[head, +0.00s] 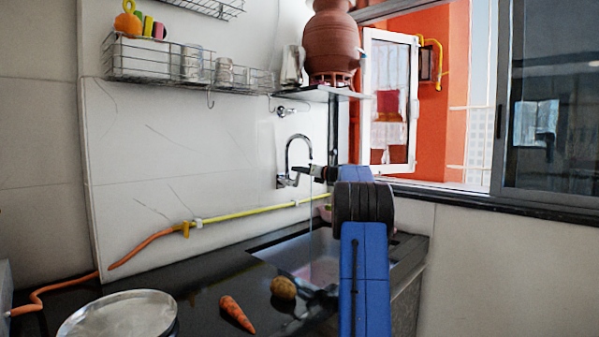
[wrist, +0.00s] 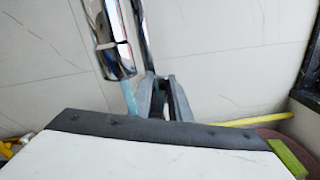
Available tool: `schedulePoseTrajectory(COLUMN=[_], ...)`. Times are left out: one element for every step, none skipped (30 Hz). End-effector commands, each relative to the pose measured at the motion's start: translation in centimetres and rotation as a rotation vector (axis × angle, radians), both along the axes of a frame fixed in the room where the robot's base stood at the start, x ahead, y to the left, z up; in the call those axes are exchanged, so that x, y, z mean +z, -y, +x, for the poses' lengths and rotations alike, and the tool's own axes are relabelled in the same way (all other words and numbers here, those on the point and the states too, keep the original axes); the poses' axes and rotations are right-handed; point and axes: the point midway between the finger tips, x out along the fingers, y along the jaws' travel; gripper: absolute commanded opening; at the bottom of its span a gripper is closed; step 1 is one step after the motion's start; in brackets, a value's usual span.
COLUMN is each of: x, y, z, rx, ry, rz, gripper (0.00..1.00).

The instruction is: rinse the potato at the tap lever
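The potato (head: 284,287), brown and round, lies on the dark counter beside the sink basin (head: 300,255). The chrome tap (head: 299,141) curves out from the wall above the basin, and a thin water stream (head: 311,215) falls from its spout. In the wrist view the spout (wrist: 112,55) is close, with bluish water (wrist: 129,99) below it. My gripper (head: 304,171) is at the tap, near its lever; in the wrist view its grey fingers (wrist: 162,80) come together at the tips, just right of the water. It holds no potato. Lever contact is unclear.
A carrot (head: 236,313) lies left of the potato, and a round metal vessel (head: 120,318) stands farther left. A yellow hose (head: 255,211) runs along the wall. A clay pot (head: 331,45) stands on a shelf above the tap. My blue arm hides part of the sink.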

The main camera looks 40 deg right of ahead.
Motion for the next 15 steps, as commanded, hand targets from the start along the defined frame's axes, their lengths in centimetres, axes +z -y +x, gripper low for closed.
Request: schedulePoseTrajectory(x=[-0.12, -0.12, -0.10, -0.10, -0.09, -0.09, -0.08, -0.07, -0.06, -0.05, -0.05, -0.03, -0.03, -0.01, 0.01], y=[0.03, 0.03, 0.02, 0.01, 0.02, 0.01, 0.01, 0.01, 0.00, 0.01, 0.01, 0.02, 0.04, 0.04, 0.07], z=[-0.02, -0.02, -0.02, -0.02, -0.01, -0.01, -0.01, -0.01, -0.01, -0.02, -0.05, -0.15, -0.28, -0.47, -0.80], rx=[0.000, 0.000, 0.000, 0.000, 0.000, 0.000, 0.000, 0.000, 0.000, 0.000, 0.000, 0.000, 0.000, 0.000, -0.001], ry=[-0.001, -0.001, -0.001, -0.001, -0.001, -0.001, -0.001, -0.001, -0.001, -0.001, -0.001, -0.001, 0.000, 0.000, 0.000], rz=[0.001, 0.001, 0.000, 0.000, 0.000, 0.000, 0.000, 0.000, 0.000, 0.000, 0.000, 0.000, 0.000, 0.000, 0.000], gripper=[0.27, 0.34, 0.36, 0.36, 0.36, 0.36, 0.36, 0.36, 0.36, 0.36, 0.36, 0.36, 0.36, 0.36, 0.36])
